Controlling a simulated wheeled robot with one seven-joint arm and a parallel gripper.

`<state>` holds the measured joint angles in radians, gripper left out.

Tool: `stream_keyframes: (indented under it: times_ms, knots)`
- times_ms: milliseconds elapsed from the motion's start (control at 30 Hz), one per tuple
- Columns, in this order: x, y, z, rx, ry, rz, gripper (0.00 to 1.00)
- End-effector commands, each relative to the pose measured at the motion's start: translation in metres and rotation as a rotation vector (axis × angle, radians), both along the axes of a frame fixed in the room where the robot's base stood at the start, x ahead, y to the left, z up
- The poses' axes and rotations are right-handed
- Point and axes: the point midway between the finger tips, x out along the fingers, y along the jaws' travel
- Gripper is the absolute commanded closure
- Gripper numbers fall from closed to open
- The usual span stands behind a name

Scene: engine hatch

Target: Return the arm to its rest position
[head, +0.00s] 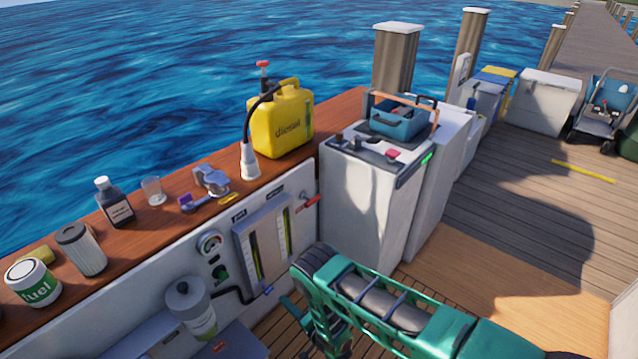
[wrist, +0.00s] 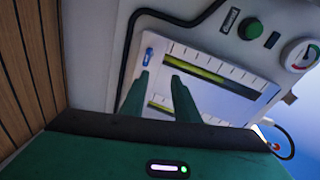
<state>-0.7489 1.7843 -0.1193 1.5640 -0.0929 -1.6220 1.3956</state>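My green arm reaches in from the bottom right of the head view and bends down. My gripper (head: 290,308) is low in front of the white engine panel, partly hidden by my own arm. In the wrist view its two green fingers (wrist: 160,80) stand apart with nothing seen held between them. They point toward the sight gauge panel (wrist: 222,88), which has yellow-green tubes and scale marks. The same sight gauge panel (head: 268,238) shows above and left of the gripper in the head view. I cannot tell whether the fingertips touch anything.
A wooden ledge (head: 170,205) carries a yellow diesel can (head: 281,122), a fuel tin (head: 32,283), a filter (head: 80,249) and a dark bottle (head: 115,203). A white filter housing (head: 190,305) is left of my gripper. A white cabinet (head: 365,200) stands behind my arm. Open deck lies right.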

Motion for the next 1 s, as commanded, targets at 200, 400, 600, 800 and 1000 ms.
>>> stream_keyframes:
  times_ms: [200, 400, 600, 800, 1000]
  knots:
    - [0.085, -0.018, 0.061, -0.179, -0.012, -0.077, 0.72]
    - [0.147, -0.057, 0.119, -0.351, 0.003, -0.14, 0.72]
    - [0.19, -0.113, 0.182, -0.515, 0.04, -0.198, 0.72]
    - [0.213, -0.179, 0.246, -0.666, 0.099, -0.245, 0.72]
    - [0.213, -0.252, 0.31, -0.8, 0.178, -0.279, 0.72]
